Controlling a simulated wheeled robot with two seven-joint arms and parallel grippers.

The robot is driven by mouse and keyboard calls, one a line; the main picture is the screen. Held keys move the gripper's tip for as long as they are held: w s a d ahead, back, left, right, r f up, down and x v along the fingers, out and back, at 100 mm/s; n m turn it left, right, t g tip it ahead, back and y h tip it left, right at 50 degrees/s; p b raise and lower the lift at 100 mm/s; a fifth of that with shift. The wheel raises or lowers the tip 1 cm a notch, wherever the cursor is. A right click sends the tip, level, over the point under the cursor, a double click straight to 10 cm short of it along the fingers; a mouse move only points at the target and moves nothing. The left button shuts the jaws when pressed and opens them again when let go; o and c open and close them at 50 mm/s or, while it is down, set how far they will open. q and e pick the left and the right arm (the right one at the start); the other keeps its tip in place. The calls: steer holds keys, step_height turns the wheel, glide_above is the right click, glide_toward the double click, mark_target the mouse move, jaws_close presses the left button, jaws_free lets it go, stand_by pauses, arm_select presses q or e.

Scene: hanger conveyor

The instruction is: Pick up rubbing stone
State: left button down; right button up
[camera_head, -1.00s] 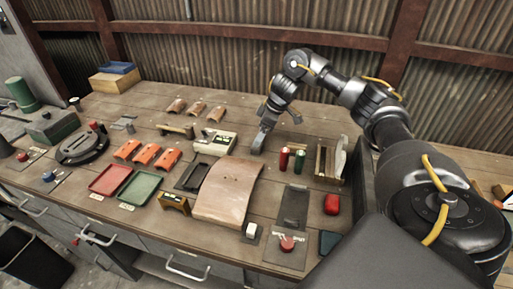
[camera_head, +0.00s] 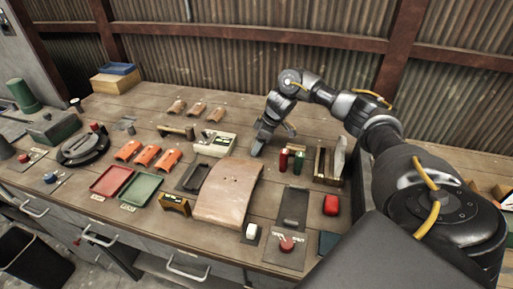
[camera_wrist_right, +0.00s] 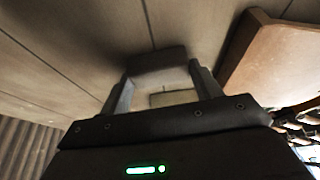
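In the right wrist view a plain grey-brown block (camera_wrist_right: 157,76), which looks like the rubbing stone, sits on the bench boards between the fingertips of my right gripper (camera_wrist_right: 160,82). The fingers are apart, one on each side of the block. I cannot tell whether they touch it. A paler patch shows just below the block, between the fingers. In the head view my right gripper (camera_head: 260,146) points down at the bench, behind the curved tan plate. The block cannot be made out there. My left gripper is not in view.
The curved tan plate (camera_head: 228,192) stands close in front of my right gripper. Red and green cylinders (camera_head: 291,161) and a wooden rack (camera_head: 329,163) stand to its right. A pale box (camera_head: 213,143) is to its left. The back wall is corrugated.

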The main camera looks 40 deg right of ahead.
steer(key=c, duration=0.3)
steer(key=shift+r, duration=0.15)
steer(key=shift+r, duration=0.25)
step_height(320, 180, up, 2)
steer(key=shift+w+r+b, duration=0.1)
steer(key=shift+b, duration=0.6)
steer(key=s+a+r+p, duration=0.2)
steer(key=s+a+r, duration=0.5)
steer(key=s+r, duration=0.3)
steer(key=shift+s+a, duration=0.3)
steer(key=shift+s, duration=0.7)
